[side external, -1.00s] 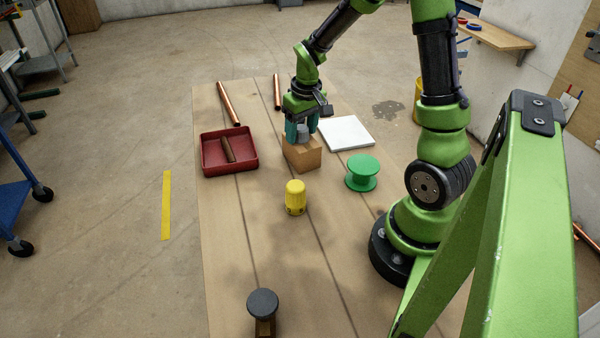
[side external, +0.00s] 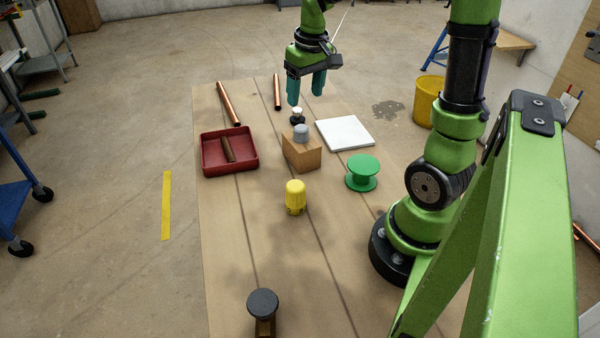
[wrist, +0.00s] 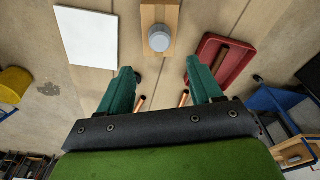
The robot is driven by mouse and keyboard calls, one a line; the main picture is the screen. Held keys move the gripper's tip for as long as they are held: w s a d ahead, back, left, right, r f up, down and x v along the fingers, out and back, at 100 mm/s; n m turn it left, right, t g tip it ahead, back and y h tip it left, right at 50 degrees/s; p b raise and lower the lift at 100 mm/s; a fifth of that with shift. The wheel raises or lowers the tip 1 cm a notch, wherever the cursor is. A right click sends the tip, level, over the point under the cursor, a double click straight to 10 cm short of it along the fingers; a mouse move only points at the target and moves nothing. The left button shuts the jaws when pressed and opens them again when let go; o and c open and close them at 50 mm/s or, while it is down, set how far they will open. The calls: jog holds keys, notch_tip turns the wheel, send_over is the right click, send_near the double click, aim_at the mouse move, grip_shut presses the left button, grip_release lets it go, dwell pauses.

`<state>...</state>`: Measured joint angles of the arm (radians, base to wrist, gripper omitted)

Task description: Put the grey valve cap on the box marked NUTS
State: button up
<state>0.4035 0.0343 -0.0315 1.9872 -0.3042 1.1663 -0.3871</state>
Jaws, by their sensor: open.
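The grey valve cap (side external: 301,132) stands upright on top of the brown box (side external: 303,155), in the middle of the far half of the table. In the wrist view the cap (wrist: 161,39) rests on the box (wrist: 160,12), with nothing holding it. No marking on the box is readable. My gripper (side external: 306,95) is open and empty, raised above and behind the box, clear of the cap. Its two teal fingers also show in the wrist view (wrist: 160,68), spread apart with nothing between them.
A white plate (side external: 345,133) and green spool (side external: 362,172) are to the right. A red tray (side external: 208,166) is left, and copper pipes (side external: 228,103) lie behind. A yellow cap (side external: 295,196) stands in front.

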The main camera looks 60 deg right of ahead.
jog(key=s+a+r+t+y, duration=0.1)
jog(key=s+a+r+t, duration=0.2)
jog(key=a, duration=0.6)
jog(key=s+a+r+t+y, duration=0.1)
jog(key=s+a+r+t, duration=0.1)
jog(key=s+a, duration=0.3)
jog(key=a, duration=0.4)
jog(key=shift+s+r+t, duration=0.4)
